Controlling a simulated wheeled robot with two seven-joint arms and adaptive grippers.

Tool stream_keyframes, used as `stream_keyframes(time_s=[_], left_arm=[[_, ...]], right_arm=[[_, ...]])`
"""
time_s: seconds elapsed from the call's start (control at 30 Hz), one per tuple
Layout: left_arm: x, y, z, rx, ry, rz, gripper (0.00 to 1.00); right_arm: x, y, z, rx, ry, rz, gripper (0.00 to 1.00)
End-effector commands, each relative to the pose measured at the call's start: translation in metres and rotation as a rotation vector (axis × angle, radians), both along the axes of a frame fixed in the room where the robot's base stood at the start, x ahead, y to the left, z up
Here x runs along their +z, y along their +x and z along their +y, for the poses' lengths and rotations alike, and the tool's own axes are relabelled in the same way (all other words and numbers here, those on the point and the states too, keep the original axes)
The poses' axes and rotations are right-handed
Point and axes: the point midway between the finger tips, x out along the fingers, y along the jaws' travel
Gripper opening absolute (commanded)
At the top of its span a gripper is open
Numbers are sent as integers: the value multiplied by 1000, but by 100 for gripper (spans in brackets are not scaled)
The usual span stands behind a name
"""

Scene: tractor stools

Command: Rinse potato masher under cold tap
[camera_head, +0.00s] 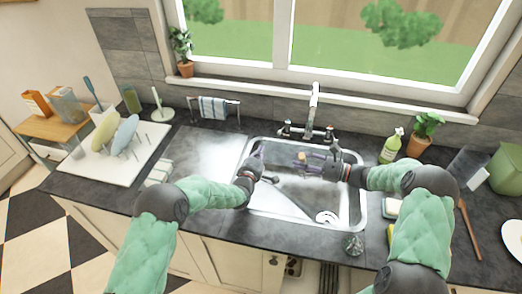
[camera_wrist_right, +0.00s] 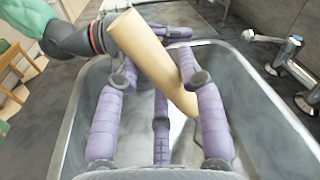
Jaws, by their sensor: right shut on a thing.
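My right gripper (camera_head: 318,165) is over the sink (camera_head: 352,218). Its purple fingers (camera_wrist_right: 160,125) are shut on the pale wooden handle of the potato masher (camera_wrist_right: 152,55), which runs slantwise between them. In the head view only a small tan bit of the masher (camera_head: 302,157) shows; its head is not clearly visible. My left gripper (camera_head: 264,163) is over the left side of the sink, apart from the right one; its finger opening is too small to tell. The chrome tap (camera_head: 314,105) stands behind the sink. No water stream is visible.
A drying rack with plates (camera_head: 118,138) stands far left. A spray bottle (camera_head: 391,146) and a potted plant (camera_head: 424,133) stand right of the tap. A glass (camera_head: 353,246) is near the front edge. The drainboard (camera_head: 205,155) is clear.

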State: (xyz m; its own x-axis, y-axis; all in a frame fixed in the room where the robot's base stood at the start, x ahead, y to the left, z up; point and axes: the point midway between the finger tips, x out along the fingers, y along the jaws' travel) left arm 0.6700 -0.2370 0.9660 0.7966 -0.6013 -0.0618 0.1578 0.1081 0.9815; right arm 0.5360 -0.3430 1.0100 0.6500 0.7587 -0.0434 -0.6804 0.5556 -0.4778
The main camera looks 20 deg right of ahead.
Motion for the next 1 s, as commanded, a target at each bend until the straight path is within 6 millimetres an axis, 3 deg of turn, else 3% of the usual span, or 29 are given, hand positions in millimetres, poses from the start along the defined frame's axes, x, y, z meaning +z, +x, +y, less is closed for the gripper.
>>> stream_keyframes(time_s=[0.27, 1.0], left_arm=[[2, 0, 0, 0, 1, 1, 0], [21, 0, 0, 0, 1, 1, 0]], right_arm=[[1, -2, 2, 0, 0, 0, 3], [2, -38, 38, 0, 0, 0, 3]])
